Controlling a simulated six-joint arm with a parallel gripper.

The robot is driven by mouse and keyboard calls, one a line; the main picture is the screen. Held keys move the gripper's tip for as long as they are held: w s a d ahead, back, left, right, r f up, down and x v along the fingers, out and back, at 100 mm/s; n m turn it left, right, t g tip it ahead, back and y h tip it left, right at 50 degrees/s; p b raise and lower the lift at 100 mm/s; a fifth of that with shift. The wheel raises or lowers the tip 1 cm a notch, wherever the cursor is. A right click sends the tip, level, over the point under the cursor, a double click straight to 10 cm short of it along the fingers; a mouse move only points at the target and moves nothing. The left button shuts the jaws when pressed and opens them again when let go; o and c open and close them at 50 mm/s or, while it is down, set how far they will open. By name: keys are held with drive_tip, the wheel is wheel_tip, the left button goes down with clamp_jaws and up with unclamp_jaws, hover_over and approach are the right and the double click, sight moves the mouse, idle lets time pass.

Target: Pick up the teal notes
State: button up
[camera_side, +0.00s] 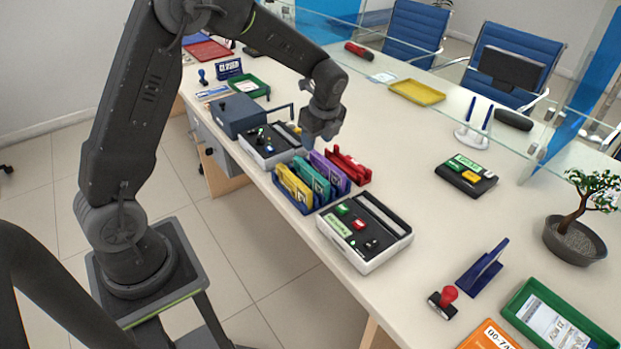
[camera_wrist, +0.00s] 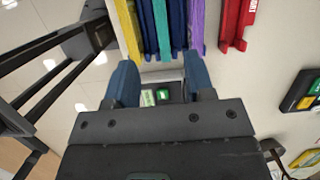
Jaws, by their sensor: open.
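The teal notes (camera_side: 313,178) stand upright in a dark blue rack (camera_side: 287,203), between yellow notes (camera_side: 293,188) and purple notes (camera_side: 330,171). In the wrist view the teal notes (camera_wrist: 162,28) show near the top, in line with the gap between my fingers. My gripper (camera_side: 319,138) is above the counter near the rack, apart from the notes. In the wrist view my gripper (camera_wrist: 160,72) is open, with its two blue-grey fingers spread and nothing held. The lower part of the teal notes is hidden by the yellow notes in the side view.
A red holder (camera_side: 349,166) stands right of the rack. A coin tray (camera_side: 377,257) lies in front, and another (camera_side: 255,158) lies behind. A blue cash box (camera_side: 238,117) is behind that. Free counter lies right of the red holder, up to a black pad (camera_side: 481,187).

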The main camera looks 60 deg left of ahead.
sight(311, 170)
drive_tip(key=x, duration=0.9)
drive_tip(key=shift+a+f, duration=0.15)
drive_tip(key=shift+x, duration=2.65)
drive_tip(key=shift+c, duration=0.3)
clamp_jaws()
